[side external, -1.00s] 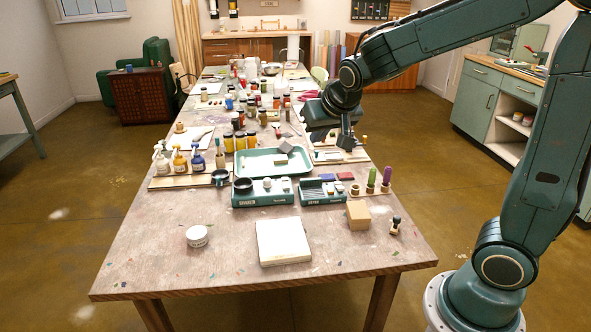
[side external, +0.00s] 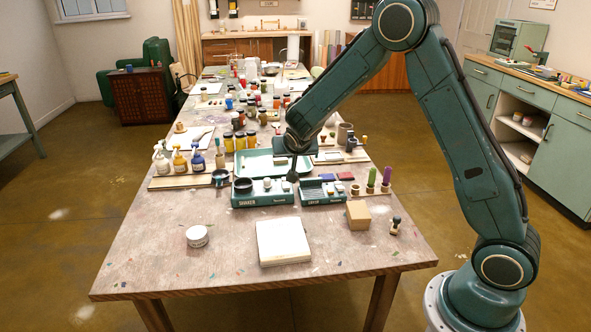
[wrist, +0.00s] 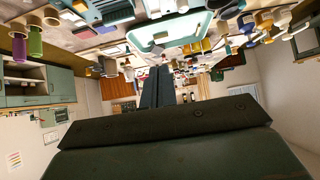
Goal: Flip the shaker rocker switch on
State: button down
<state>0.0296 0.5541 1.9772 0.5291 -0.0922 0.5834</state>
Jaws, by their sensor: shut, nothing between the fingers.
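The shaker (side external: 250,201) is a teal box with a dark round cup holder on its left and small pale controls on top at its right. It stands near the middle of the table in the side external view. Its rocker switch is too small to make out, and I cannot tell its position. My gripper (side external: 293,177) points down with its fingers shut and empty, at the shaker's back right end. I cannot tell whether the fingertips touch it. My shut fingers (wrist: 157,86) also show in the wrist view.
The dryer box (side external: 322,192) stands close on the shaker's right. A teal tray (side external: 252,161) lies behind, partly hidden by my arm. A white block (side external: 283,241), a tan box (side external: 358,214) and a white jar (side external: 197,236) are in front. The table's front left is mostly clear.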

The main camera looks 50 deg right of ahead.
jog(key=shift+h, duration=0.4)
jog(key=shift+w+d+f, duration=0.25)
jog(key=shift+w+f, duration=0.1)
jog(key=shift+f, duration=0.35)
jog(key=shift+w+d+f, duration=0.25)
jog(key=shift+w+f, duration=0.15)
jog(key=shift+f, duration=0.35)
jog(key=shift+w+d+f, duration=0.25)
jog(key=shift+w+f, duration=0.1)
jog(key=shift+f, duration=0.35)
send_over(286, 184)
jog(key=f, duration=0.6)
jog(key=shift+s+a+f, duration=0.1)
jog(key=shift+s+a, duration=0.1)
notch_tip(286, 184, down, 2)
jog(key=shift+w, duration=0.1)
jog(key=shift+w+d+f, duration=0.1)
jog(key=shift+d+f, duration=0.05)
jog(key=shift+f, duration=0.75)
